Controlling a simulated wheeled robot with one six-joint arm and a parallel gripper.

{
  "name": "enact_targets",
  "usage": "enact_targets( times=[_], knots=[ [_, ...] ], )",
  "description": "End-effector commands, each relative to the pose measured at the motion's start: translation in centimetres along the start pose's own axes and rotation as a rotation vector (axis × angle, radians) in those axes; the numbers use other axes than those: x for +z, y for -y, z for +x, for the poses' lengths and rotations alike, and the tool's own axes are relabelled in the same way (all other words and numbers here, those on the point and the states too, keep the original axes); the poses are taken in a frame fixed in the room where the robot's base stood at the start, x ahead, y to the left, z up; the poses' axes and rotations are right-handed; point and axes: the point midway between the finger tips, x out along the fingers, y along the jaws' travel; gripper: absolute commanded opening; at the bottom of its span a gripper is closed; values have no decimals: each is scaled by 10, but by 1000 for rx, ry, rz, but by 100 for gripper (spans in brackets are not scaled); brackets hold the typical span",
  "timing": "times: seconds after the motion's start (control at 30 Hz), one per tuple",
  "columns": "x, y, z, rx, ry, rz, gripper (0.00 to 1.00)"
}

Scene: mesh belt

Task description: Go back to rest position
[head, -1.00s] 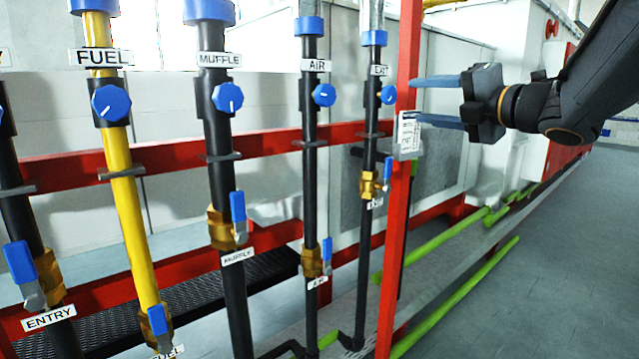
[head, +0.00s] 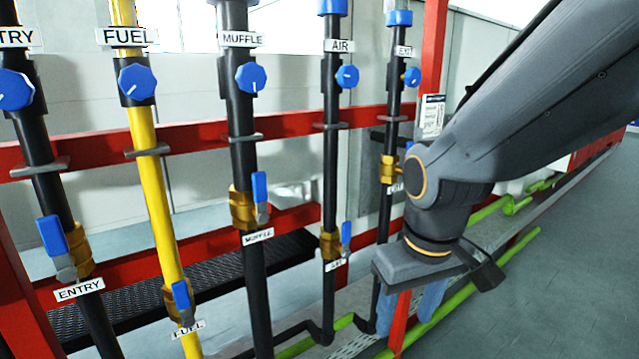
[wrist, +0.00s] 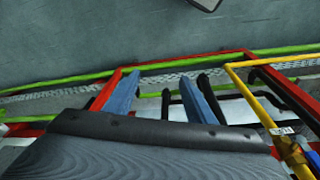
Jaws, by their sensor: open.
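My gripper (head: 410,308) hangs at the lower right of the head view, pointing down, in front of the red post (head: 433,55). Its two blue fingers are apart and nothing shows between them. In the wrist view, my gripper (wrist: 164,92) also shows two separated blue fingers, with the floor and pipework beyond. My arm reaches in from the upper right and hides part of the red post and the area behind it.
Upright pipes stand on the left and middle: a yellow FUEL pipe (head: 154,205) and black ENTRY, MUFFLE (head: 239,150), AIR (head: 331,180) and EXIT pipes, with blue knobs and levers. Red rails cross behind. Green pipes (head: 510,258) run low at the right. Grey floor is clear at far right.

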Motion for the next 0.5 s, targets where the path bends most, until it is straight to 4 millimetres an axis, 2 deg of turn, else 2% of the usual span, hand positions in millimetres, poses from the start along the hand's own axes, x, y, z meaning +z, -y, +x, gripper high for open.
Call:
enact_targets(
  times=[0.03, 0.17, 0.5],
  knots=[
    [14, 13, 1, -26, 46, 23, 50],
    [50, 42, 1, -84, 167, 91, 50],
    [50, 17, -28, -62, 178, 167, 50]
  ],
)
